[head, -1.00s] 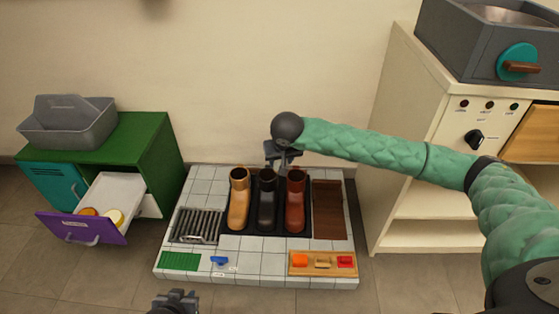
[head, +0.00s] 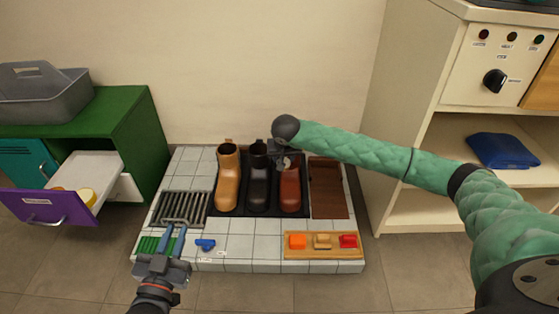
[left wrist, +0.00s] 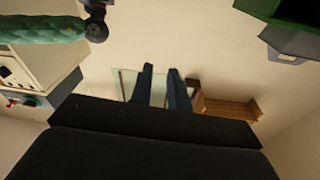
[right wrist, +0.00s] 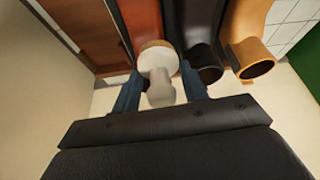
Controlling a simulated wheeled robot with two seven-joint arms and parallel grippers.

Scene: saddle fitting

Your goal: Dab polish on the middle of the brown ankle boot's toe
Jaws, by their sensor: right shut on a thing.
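Three ankle boots stand side by side in a black tray (head: 219,208): a tan one (head: 228,185), a black one (head: 258,188) and a reddish-brown one (head: 290,190). My right gripper (head: 283,160) is at the upper end of the reddish-brown boot. In the right wrist view it is shut on the pale knob of a dauber (right wrist: 160,88). The dauber's round white head overlaps the reddish-brown boot (right wrist: 140,20); contact cannot be told. My left gripper (head: 174,231) is empty, fingers apart, over the board's front left.
The tiled board (head: 240,245) also bears a metal grate (head: 183,208), a brown panel (head: 327,190), a blue piece (head: 205,244) and a wooden tray (head: 322,254) of small coloured blocks. An open purple drawer (head: 40,207) is at left; a cream cabinet (head: 410,150) at right.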

